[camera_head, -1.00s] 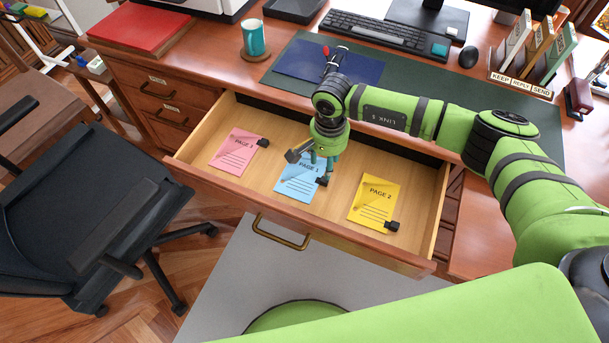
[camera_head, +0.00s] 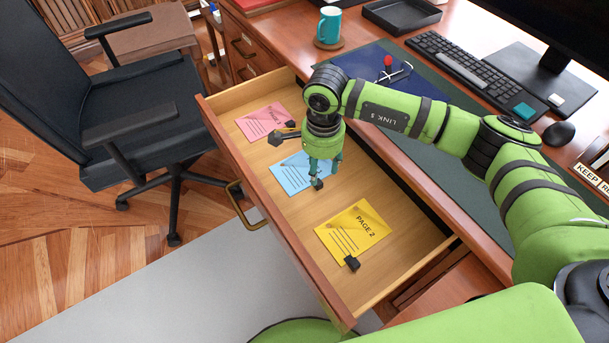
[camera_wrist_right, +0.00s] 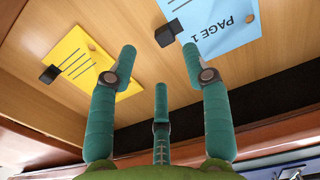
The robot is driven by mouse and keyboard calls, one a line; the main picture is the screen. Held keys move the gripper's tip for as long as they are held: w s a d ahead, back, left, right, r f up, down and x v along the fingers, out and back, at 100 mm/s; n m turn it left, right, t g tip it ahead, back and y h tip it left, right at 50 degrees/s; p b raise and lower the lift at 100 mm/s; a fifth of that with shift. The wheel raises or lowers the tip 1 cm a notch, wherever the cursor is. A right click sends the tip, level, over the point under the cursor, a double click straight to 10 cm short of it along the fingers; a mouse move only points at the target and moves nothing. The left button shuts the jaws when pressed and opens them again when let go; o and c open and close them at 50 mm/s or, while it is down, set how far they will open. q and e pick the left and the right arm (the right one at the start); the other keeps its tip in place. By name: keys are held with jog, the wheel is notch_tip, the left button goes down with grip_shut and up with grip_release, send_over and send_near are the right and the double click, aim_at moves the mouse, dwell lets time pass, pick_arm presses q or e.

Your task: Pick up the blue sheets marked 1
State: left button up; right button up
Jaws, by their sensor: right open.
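The blue sheets marked PAGE 1 (camera_head: 290,176) lie in the open drawer, between the pink and yellow sheets. My right gripper (camera_head: 320,172) is above the drawer and covers part of them in the head view. The wrist view shows the blue sheets (camera_wrist_right: 224,22) at the top right with a black clip (camera_wrist_right: 167,36) on one edge. There my right gripper (camera_wrist_right: 160,65) has its three teal fingers spread, with nothing between them. I cannot tell whether a fingertip touches the sheets. My left gripper is not in view.
Pink sheets (camera_head: 262,121) and yellow sheets marked PAGE 2 (camera_head: 352,231), each with a black clip, lie in the same drawer (camera_head: 275,210). The desktop with a keyboard (camera_head: 478,70) and teal mug (camera_head: 329,25) is behind. A black chair (camera_head: 150,115) stands at the left.

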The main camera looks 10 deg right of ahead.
aim_at(306, 169)
jog(key=f, duration=0.3)
jog(key=shift+w+a+f+p, duration=0.1)
jog(key=shift+w+f+p, duration=0.1)
jog(key=shift+w+p, duration=0.1)
notch_tip(306, 169, down, 2)
jog(key=shift+f, duration=0.35)
jog(key=shift+c, duration=0.8)
jog(key=c, duration=0.7)
grip_shut()
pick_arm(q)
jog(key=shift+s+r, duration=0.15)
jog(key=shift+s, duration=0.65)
